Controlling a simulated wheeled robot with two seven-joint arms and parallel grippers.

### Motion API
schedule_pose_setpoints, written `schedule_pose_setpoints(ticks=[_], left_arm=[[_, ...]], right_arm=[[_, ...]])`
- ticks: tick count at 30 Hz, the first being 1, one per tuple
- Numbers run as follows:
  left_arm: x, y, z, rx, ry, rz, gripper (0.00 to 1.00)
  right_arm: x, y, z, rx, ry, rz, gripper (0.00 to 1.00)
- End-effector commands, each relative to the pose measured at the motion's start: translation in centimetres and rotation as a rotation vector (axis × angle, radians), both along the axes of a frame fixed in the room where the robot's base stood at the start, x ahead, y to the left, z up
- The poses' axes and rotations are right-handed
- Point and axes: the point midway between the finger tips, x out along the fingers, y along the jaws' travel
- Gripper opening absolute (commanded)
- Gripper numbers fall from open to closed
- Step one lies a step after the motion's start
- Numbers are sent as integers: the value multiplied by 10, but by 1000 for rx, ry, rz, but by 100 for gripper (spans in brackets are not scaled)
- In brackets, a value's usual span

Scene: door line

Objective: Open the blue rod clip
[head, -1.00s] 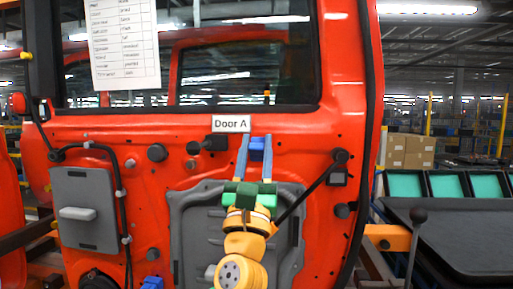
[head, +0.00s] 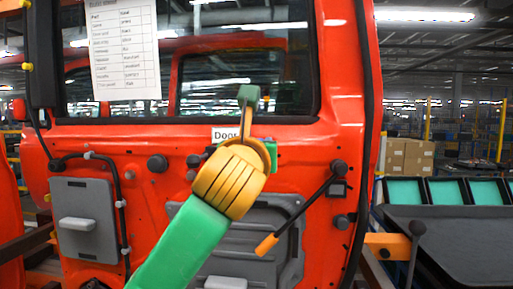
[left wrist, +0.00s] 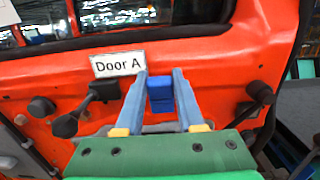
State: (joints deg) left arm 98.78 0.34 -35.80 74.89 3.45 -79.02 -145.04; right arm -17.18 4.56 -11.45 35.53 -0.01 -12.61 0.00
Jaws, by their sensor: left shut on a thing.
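The blue rod clip (left wrist: 160,95) sits on the red door (left wrist: 225,65) just below the "Door A" label (left wrist: 117,64). In the left wrist view my left gripper (left wrist: 160,78) has one finger on each side of the clip and is shut on it. Whether the clip is open cannot be seen. My right gripper is not in view.
A black rod with an orange end (head: 267,243) slants down from a dark knob on the door. Dark knobs, a grey panel with a handle (head: 77,223) and a black cable surround the area. A black table (head: 460,235) and teal bins stand at the right.

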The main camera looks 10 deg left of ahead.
Motion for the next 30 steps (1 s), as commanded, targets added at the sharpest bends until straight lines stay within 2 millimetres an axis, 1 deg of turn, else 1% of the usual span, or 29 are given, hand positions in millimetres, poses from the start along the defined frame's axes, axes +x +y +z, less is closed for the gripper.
schedule_pose_setpoints(ticks=[1, 9, 21, 22, 25, 30], left_arm=[[0, 0, 3, -2, 11, 2, 0], [2, 0, 4, -1, 65, 0, 0], [2, 0, 4, -2, 71, 0, 0], [2, 0, 5, -2, 71, 0, 40], [3, 0, 4, -1, 71, 0, 67], [3, 0, 4, -1, 73, 0, 68]], right_arm=[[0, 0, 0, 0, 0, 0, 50], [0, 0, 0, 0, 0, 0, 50], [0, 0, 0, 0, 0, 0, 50], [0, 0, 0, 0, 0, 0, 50], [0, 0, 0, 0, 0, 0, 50], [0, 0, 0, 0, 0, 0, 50]])
